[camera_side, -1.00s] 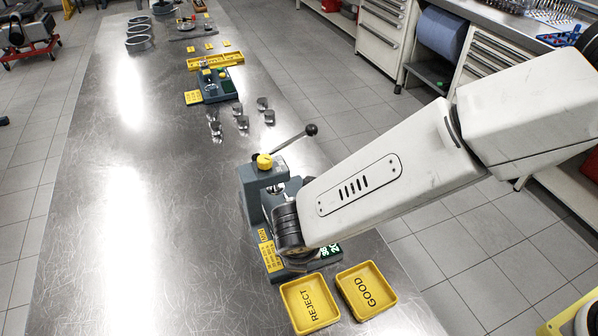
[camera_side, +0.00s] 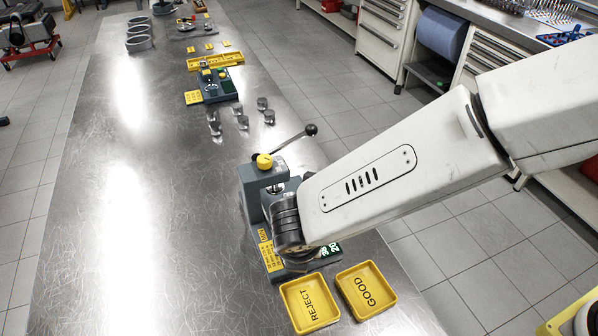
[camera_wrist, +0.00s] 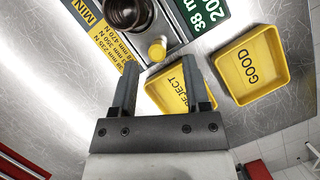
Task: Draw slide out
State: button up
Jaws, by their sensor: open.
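The tester (camera_side: 254,190) is a grey block with a lever and a yellow knob on top, standing on the bench. In the wrist view, a dark coil spring (camera_wrist: 126,14) sits at its base. In the side view my wrist hides the fingers and slide.
The yellow REJECT tray (camera_side: 309,303) and GOOD tray (camera_side: 366,290) sit close in front of the tester. A lever with a black ball (camera_side: 311,130) sticks up behind it. Several small metal parts (camera_side: 242,122) stand farther back. The bench's left side is clear.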

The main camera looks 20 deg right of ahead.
jog(key=shift+v, duration=2.75)
jog(key=w+d+m+g+y, duration=0.1)
jog(key=w+d+m+g, duration=0.1)
jog(key=d+m, duration=1.55)
jog(key=s+d+m, duration=0.3)
jog(key=d+m, duration=0.3)
jog(key=d, duration=0.2)
jog(key=s+d+m+y, duration=0.1)
jog(key=s+d+m, duration=0.2)
jog(key=d+m, duration=0.4)
jog(key=d, duration=0.2)
jog(key=shift+s+d+t, duration=0.25)
jog(key=shift+s+t, duration=0.05)
jog(key=shift+s, duration=0.05)
